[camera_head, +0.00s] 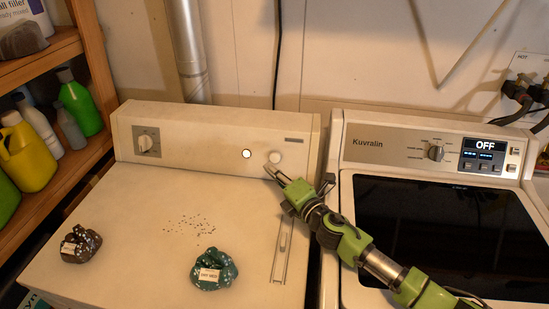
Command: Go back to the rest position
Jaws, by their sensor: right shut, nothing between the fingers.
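My right arm, green and grey, reaches in from the lower right across the gap between the two machines. My right gripper (270,172) is shut and empty. Its tip is close to a pale round button (275,157) on the back panel of the left white machine (120,215); I cannot tell whether it touches. A lit round button (247,154) sits just left of it. My left gripper is not in view.
The right machine (440,230) has a display reading OFF. A wooden shelf (85,40) with bottles stands left.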

